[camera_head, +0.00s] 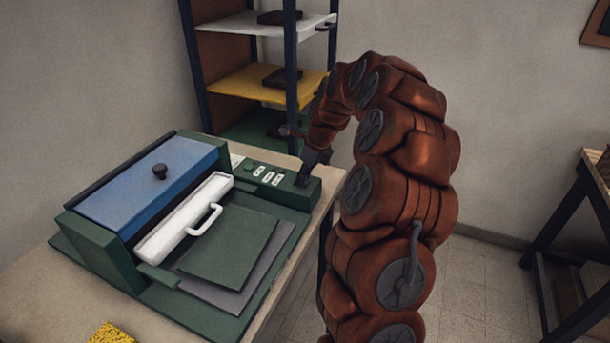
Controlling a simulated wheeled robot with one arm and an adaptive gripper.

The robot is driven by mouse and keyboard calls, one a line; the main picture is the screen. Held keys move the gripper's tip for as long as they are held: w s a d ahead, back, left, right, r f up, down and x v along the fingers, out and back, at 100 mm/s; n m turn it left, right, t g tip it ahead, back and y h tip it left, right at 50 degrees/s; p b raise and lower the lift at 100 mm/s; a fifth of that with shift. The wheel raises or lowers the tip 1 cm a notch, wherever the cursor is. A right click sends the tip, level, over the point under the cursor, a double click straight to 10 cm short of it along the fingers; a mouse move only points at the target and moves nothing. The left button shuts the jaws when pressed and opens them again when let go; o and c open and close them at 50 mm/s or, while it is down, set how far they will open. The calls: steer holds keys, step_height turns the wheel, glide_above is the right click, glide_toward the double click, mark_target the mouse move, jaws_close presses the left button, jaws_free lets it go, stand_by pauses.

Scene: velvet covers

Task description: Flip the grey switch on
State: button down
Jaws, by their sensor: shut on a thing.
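The green machine (94,258) stands on the table, with a control panel (245,182) at its back right. The panel carries several small white pieces (265,176) in a row. My gripper (304,178) is down at the right end of this panel. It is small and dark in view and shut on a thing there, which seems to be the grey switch. The switch itself is hidden by the fingers, so I cannot tell its position.
The machine has a blue lid (150,185) with a black knob, a white bar (185,220) with a handle, and a dark green sheet (230,250) on its bed. A yellow piece (110,333) lies at the front. A shelf rack (262,82) stands behind; a wooden table (575,205) is right.

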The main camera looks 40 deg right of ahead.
steer(key=shift+w+d+r+g+h, duration=0.15)
steer(key=shift+w+g+h, duration=0.15)
steer(key=shift+g+h, duration=0.45)
steer(key=shift+w+g+b, duration=0.15)
steer(key=shift+g+b, duration=0.2)
steer(key=shift+g, duration=0.1)
steer(key=shift+a+r, duration=0.1)
steer(key=shift+a, duration=0.1)
steer(key=c, duration=1.3)
jaws_free()
steer(key=o, duration=0.3)
steer(key=shift+a, duration=0.1)
step_height(320, 180, up, 12)
steer(key=shift+s, duration=0.2)
